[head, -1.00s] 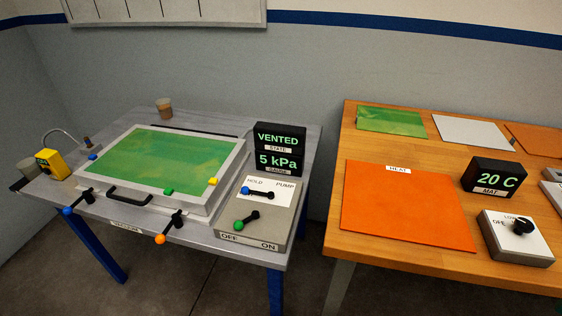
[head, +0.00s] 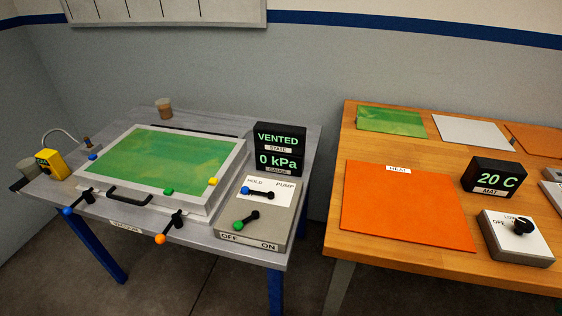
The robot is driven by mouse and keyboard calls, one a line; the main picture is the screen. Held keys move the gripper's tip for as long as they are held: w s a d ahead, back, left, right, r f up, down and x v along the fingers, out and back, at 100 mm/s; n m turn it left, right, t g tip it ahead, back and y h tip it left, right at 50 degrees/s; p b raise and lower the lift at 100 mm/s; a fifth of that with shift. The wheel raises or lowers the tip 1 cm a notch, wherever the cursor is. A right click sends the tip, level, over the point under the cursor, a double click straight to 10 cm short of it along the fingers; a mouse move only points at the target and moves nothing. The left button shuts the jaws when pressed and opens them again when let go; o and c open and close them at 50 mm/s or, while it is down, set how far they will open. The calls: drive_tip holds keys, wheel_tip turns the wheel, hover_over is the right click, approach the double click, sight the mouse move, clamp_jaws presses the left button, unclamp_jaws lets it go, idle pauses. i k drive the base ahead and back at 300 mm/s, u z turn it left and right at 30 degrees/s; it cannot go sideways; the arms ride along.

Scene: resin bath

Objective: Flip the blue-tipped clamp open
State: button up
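The blue-tipped clamp (head: 77,204) is at the front left of the grey table, by the near edge of the framed lid (head: 205,201). Its dark arm ends in a blue ball that juts out past the table's front edge, to the left and slightly down. A second clamp with an orange tip (head: 169,227) is at the front, further right. A black handle (head: 129,196) sits on the lid's front between the two clamps. The lid frames a green panel and lies flat. My gripper is not in view.
A control box (head: 254,212) with blue- and green-tipped levers and a display (head: 279,149) reading VENTED, 0 kPa stand at the right. A yellow device (head: 50,163) and a cup (head: 164,108) are on the table too. A wooden table (head: 340,220) stands right, across a gap.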

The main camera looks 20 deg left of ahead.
sight(67, 211)
drive_tip(key=u, duration=2.15)
drive_tip(key=k, duration=0.65)
drive_tip(key=z, duration=0.55)
drive_tip(key=i, duration=0.9)
